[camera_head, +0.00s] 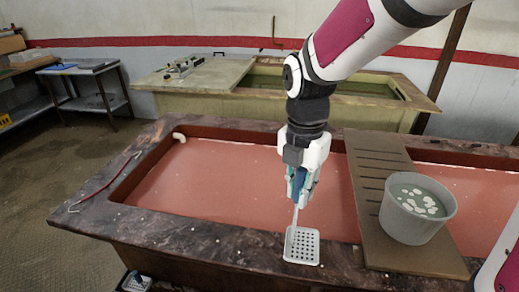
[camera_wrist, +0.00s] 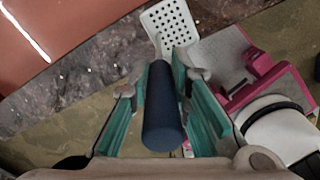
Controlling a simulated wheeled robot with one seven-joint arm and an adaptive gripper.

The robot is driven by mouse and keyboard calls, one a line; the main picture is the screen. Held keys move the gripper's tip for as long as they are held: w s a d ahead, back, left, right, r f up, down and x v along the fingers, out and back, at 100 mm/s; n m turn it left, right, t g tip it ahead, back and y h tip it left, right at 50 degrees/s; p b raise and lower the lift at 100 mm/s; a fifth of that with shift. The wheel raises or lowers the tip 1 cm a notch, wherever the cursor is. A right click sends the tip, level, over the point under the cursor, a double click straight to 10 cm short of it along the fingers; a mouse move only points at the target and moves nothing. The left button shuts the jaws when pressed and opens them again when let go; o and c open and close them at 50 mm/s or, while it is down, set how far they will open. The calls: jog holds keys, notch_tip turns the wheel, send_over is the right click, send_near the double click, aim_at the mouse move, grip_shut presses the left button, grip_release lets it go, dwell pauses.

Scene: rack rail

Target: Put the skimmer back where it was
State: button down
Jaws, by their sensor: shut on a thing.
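The skimmer has a dark blue handle and a white, square, perforated head (camera_head: 301,246). My gripper (camera_head: 301,185) is shut on the blue handle, and the head hangs below it over the dark stone front rim of the tank. I cannot tell whether the head touches the rim. In the wrist view the blue handle (camera_wrist: 163,108) lies between the teal fingers, and the perforated head (camera_wrist: 172,27) points away toward the top. The fingers hide part of the handle in the head view.
A tank of pink liquid (camera_head: 215,185) has a wide stone rim. A brown slatted board (camera_head: 375,165) crosses it, bearing a grey bucket (camera_head: 415,225) with white pieces in it. A thin red hooked rod (camera_head: 105,184) lies on the left rim. A small blue-and-white item (camera_head: 137,281) sits low in front.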

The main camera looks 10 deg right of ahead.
jog(key=shift+w, duration=0.35)
jog(key=shift+a+f, duration=0.1)
jog(key=shift+f, duration=0.15)
jog(key=shift+f+p, duration=0.3)
jog(key=shift+f, duration=1.4)
jog(key=c, duration=1.5)
grip_release()
jog(key=shift+r, duration=0.1)
